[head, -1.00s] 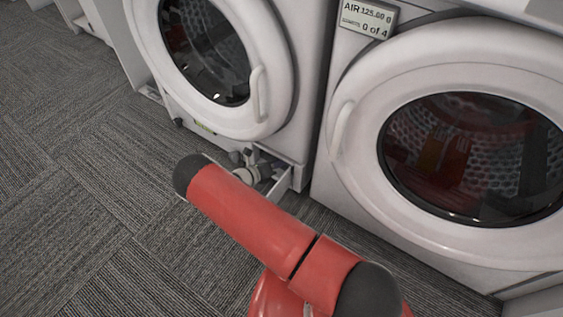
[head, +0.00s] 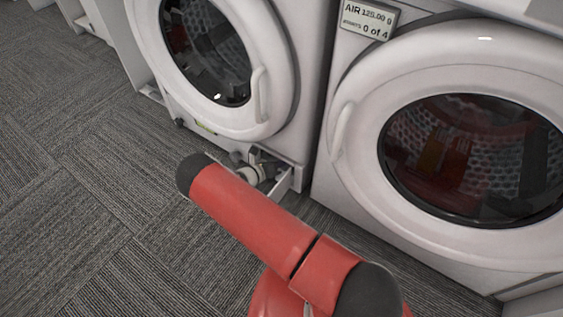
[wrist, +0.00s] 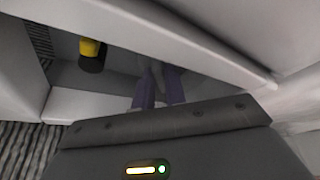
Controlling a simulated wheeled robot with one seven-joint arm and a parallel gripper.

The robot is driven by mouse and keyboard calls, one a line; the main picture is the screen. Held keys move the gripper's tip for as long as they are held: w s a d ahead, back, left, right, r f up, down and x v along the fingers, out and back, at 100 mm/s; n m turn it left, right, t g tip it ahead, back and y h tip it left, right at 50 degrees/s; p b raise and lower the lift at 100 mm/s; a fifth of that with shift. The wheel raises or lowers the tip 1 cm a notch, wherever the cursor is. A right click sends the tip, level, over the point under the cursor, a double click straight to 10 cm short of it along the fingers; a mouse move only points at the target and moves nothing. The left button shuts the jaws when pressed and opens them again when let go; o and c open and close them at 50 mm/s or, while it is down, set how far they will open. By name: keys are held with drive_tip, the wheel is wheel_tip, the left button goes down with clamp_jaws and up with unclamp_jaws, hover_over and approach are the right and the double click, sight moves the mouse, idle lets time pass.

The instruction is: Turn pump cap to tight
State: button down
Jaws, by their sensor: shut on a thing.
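My gripper (wrist: 160,90) reaches under a white panel edge into the recess at the foot of the left machine. Its two purple-grey fingers are shut on a pale grey part between them, which I take to be the pump cap (wrist: 158,73). Most of the cap is hidden by the fingers and shadow, so its turn and seating cannot be told. In the head view, my wrist and gripper (head: 258,168) are at the low opening, partly behind my red arm; the cap cannot be made out there.
A yellow and black piece (wrist: 90,52) sits inside the recess, left of the fingers. A white flap (head: 284,183) stands out at the opening. The left machine (head: 285,100) and right machine (head: 350,180) stand close together. Grey carpet (head: 90,190) is clear at left.

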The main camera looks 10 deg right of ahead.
drive_tip(key=shift+m, duration=0.3)
drive_tip(key=c, duration=1.4)
unclamp_jaws()
drive_tip(key=shift+c, duration=0.2)
drive_tip(key=v, duration=0.7)
drive_tip(key=shift+s+a+r+p, duration=0.2)
drive_tip(key=shift+s+a+p, duration=0.05)
drive_tip(key=shift+p, duration=0.1)
drive_tip(key=shift+c, duration=0.3)
